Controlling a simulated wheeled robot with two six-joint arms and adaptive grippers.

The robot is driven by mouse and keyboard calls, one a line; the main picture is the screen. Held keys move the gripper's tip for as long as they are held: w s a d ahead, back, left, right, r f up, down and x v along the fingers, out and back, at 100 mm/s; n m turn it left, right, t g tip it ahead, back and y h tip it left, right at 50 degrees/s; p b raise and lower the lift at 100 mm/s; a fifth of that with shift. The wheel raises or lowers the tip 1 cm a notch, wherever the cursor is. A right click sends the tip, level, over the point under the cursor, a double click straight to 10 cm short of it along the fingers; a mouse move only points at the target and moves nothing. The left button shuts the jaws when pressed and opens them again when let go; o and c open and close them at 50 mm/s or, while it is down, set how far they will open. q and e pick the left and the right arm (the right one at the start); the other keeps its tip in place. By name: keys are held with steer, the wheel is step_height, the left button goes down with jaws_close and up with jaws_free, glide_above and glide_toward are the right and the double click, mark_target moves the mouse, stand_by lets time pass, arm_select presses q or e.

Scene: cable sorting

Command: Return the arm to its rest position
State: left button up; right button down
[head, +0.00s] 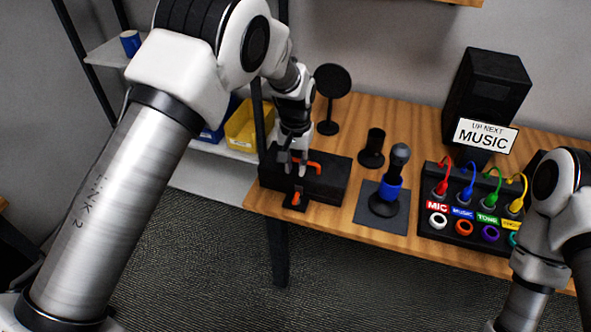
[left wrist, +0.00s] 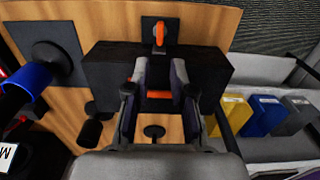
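My left gripper (head: 295,168) is over a low black box (head: 330,182) at the table's left end. In the left wrist view my left gripper (left wrist: 158,72) has its two fingers apart, with a gap between them. An orange piece (left wrist: 159,94) on the box shows in that gap; I see no contact with the fingers. A small black plate with an orange hook (head: 296,199) sits at the box's front side; the hook also shows in the left wrist view (left wrist: 159,33). My right arm (head: 545,220) enters at the right; its gripper is outside the frame.
A microphone with a blue band (head: 389,188) stands on a dark mat (head: 365,213). Right of it is a panel (head: 432,172) with coloured plugs and rings. A speaker (head: 487,90) bears a sign reading "UP NEXT MUSIC" (head: 486,136). A round-topped stand (head: 331,82) and shelf bins (head: 243,124) are near my left arm.

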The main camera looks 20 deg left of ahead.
arm_select(q)
steer(key=s+a+f+n+g, duration=0.1)
steer(key=s+a+f+g, duration=0.3)
steer(key=s+f, duration=1.2)
steer(key=s+a+f+t, duration=0.2)
steer(key=s, duration=0.8)
steer(key=s+a+f+t, duration=0.1)
steer(key=s+a+f, duration=0.1)
steer(key=s, duration=0.8)
steer(key=shift+f+t, duration=0.2)
steer(key=shift+t, duration=0.2)
